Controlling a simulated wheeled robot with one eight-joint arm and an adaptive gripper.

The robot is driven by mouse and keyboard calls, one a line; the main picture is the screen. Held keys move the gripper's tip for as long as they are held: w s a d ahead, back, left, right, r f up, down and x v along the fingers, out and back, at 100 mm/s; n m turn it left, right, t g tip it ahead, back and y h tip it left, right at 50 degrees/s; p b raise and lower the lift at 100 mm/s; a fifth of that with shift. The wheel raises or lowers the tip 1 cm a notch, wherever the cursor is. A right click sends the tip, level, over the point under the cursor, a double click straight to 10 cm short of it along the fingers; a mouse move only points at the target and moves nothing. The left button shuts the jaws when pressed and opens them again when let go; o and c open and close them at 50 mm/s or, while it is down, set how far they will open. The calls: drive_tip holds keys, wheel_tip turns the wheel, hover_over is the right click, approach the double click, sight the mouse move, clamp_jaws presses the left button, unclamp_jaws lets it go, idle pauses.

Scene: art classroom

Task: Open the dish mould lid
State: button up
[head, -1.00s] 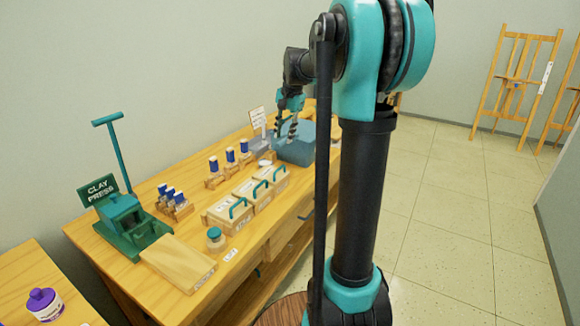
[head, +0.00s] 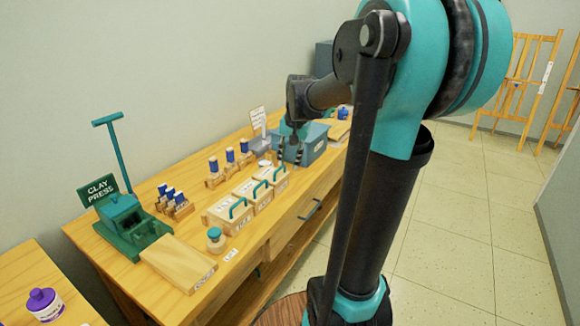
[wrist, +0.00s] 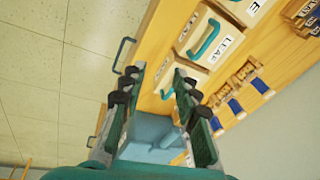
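Three pale wooden mould boxes with teal arched lid handles stand in a row on the table in the head view: a near one (head: 222,216), a middle one (head: 250,200) and a far one (head: 271,181). All lids look shut. In the wrist view one label reads LEAF (wrist: 229,46); I cannot read which box is the dish mould. My gripper (head: 289,161) points down near the far box, apart from its handle as far as I can tell. In the wrist view my gripper (wrist: 160,72) has its fingers spread, with part of the far box and its handle (wrist: 168,92) beyond them.
A blue-grey bin (head: 312,146) stands just behind my gripper. Blue-topped stamps (head: 230,156) stand along the wall side, and a clay press (head: 126,222) is at the left. A teal-lidded jar (head: 215,240) sits near the front edge. Drawer handles stick out below the tabletop.

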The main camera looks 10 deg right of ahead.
drive_tip(key=shift+s+f, duration=0.8)
